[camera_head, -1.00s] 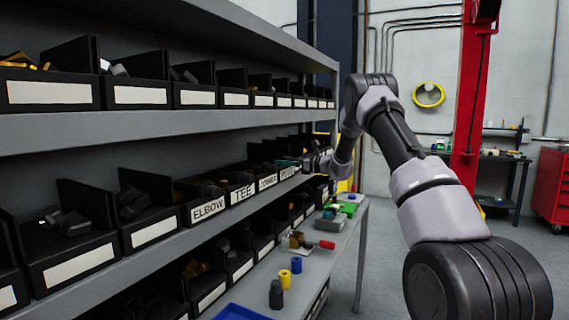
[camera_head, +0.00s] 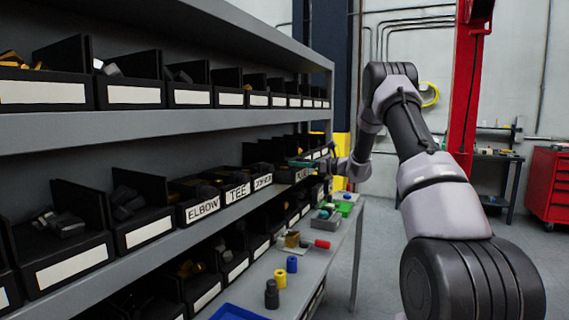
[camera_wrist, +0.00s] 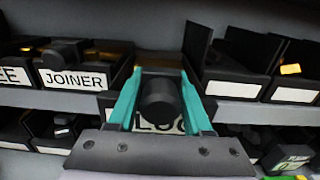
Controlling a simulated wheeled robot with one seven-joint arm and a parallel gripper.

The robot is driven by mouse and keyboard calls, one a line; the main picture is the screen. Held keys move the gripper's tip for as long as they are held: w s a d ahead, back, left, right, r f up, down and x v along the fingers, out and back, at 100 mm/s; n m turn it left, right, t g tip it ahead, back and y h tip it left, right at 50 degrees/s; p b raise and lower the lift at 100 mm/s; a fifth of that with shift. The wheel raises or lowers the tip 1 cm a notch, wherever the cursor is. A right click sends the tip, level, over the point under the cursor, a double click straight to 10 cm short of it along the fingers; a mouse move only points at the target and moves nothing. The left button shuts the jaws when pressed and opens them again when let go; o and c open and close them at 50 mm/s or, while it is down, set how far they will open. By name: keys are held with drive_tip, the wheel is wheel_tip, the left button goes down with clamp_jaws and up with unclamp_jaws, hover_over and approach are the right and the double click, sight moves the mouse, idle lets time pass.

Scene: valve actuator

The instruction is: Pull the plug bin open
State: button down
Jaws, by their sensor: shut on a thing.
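The plug bin (camera_head: 303,174) is a black bin with a white label on the middle shelf, past the joiner bin. It sticks out beyond its neighbours' fronts. A dark round piece (camera_wrist: 158,99) shows between the fingers. The exact contact is partly hidden.
The joiner bin (camera_wrist: 85,75) stands left of the plug bin, and another black bin (camera_wrist: 235,75) stands to the right. Below is a grey bench (camera_head: 325,252) with small coloured parts. The floor aisle (camera_head: 385,270) right of the bench is clear.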

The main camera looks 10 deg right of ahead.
drive_tip(key=shift+v, duration=1.75)
drive_tip(key=shift+c, duration=2.2)
unclamp_jaws()
drive_tip(key=v, duration=1.1)
drive_tip(key=shift+a+r, duration=0.1)
